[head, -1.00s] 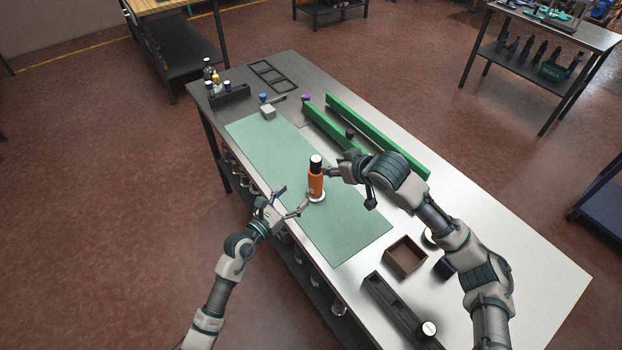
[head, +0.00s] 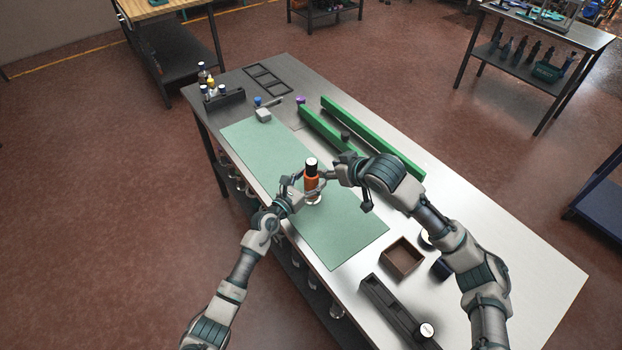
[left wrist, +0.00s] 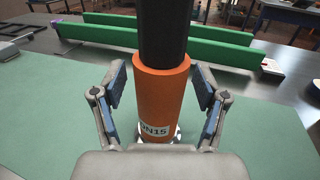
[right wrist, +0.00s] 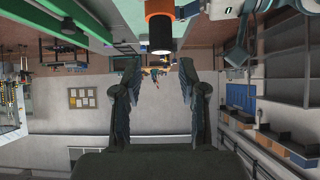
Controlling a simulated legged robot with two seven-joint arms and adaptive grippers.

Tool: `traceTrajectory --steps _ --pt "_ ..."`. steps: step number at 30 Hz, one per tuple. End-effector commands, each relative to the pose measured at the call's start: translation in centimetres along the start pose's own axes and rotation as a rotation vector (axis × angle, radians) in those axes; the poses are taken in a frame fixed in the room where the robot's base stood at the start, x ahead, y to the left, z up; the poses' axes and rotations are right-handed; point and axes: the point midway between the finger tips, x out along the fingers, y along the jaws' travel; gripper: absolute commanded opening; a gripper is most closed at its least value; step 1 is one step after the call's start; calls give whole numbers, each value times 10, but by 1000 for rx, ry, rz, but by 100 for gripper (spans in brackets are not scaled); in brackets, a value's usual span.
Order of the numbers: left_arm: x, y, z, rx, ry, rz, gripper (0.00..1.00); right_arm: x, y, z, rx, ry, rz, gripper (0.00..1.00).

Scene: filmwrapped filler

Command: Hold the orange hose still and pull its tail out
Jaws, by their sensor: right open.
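The orange hose (head: 312,184) stands upright on the green mat (head: 345,237), with its black tail (head: 311,168) sticking up out of its top. My left gripper (head: 307,190) is open around the orange part; in the left wrist view its fingers (left wrist: 160,95) stand on both sides of the hose (left wrist: 160,100), with gaps showing. A label there reads "DN15". My right gripper (head: 333,174) is open and empty, to the right of the tail. In the right wrist view, the inverted hose (right wrist: 158,10) and tail (right wrist: 161,37) lie beyond the open fingers (right wrist: 160,75).
Two green rails (head: 375,140) lie behind the mat on the metal table. A brown open box (head: 403,258) and a dark tray (head: 393,308) stand at the near right. A bottle rack (head: 225,101) stands at the far left. The mat's near part is clear.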

Motion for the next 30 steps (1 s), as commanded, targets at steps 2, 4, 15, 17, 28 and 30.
traceTrajectory --steps 2,4,15,17,28,30 --pt "0 0 0 0 0 0 47 0 0 0 0 0 0 42" --pt "0 0 0 0 0 0 29 0 0 0 0 0 0 42" --pt "0 0 0 -1 1 1 0 4 7 -8 -5 -26 11 66" --pt "0 0 0 -1 1 1 0 7 14 -16 -13 -58 21 66" --pt "0 0 0 0 1 0 0 14 21 -57 -120 -402 -59 66" --pt "-1 0 0 0 1 1 0 12 17 -59 -139 -449 -87 66"
